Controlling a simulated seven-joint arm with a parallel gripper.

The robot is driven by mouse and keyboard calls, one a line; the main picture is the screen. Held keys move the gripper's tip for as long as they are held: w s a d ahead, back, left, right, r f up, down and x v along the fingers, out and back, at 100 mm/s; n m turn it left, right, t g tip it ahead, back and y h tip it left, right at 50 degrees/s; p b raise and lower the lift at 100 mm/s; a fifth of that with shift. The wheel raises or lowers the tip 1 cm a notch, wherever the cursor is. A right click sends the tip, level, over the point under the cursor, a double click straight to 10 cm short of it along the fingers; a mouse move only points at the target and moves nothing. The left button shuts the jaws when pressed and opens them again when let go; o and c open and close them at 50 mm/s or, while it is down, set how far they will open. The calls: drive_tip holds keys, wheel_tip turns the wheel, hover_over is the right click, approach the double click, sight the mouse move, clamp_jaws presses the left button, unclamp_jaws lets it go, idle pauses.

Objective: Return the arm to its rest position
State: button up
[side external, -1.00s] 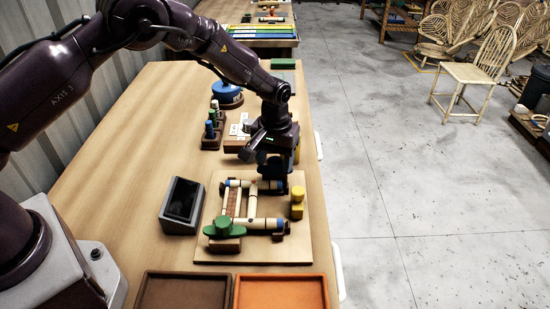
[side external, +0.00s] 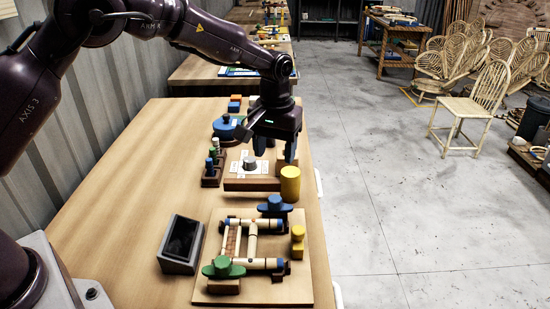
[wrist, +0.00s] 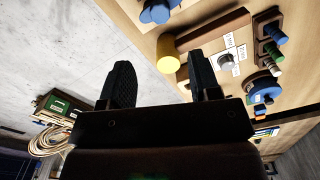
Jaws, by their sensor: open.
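My gripper (side external: 273,153) hangs above the table behind the jig board, over the area of the card and the yellow cylinder. In the wrist view my gripper (wrist: 160,82) shows two black fingers spread apart with nothing between them. The rattan frame (side external: 251,243) lies on the board (side external: 300,285), with a green clamp (side external: 223,267) at its near left corner, a blue clamp (side external: 274,206) at its far side and a yellow knob (side external: 297,241) at the right. The gripper is apart from all of these.
A yellow cylinder (side external: 290,184) stands close to my gripper. A white card with a grey knob (side external: 249,163), a peg rack (side external: 212,171) and a blue round piece (side external: 228,127) stand to its left. A dark screen box (side external: 181,244) sits left of the board.

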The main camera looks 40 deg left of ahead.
drive_tip(key=s+a+r+m+t, duration=0.1)
drive_tip(key=s+r, duration=0.4)
drive_tip(key=s, duration=0.5)
drive_tip(key=s+a+r+m+t, duration=0.2)
drive_tip(key=s+r, duration=0.3)
drive_tip(key=s, duration=0.5)
drive_tip(key=s+a+r+m+t, duration=0.1)
drive_tip(key=s+a+r+t, duration=0.1)
drive_tip(key=s+r, duration=0.4)
drive_tip(key=s, duration=0.4)
drive_tip(key=shift+m+t, duration=0.3)
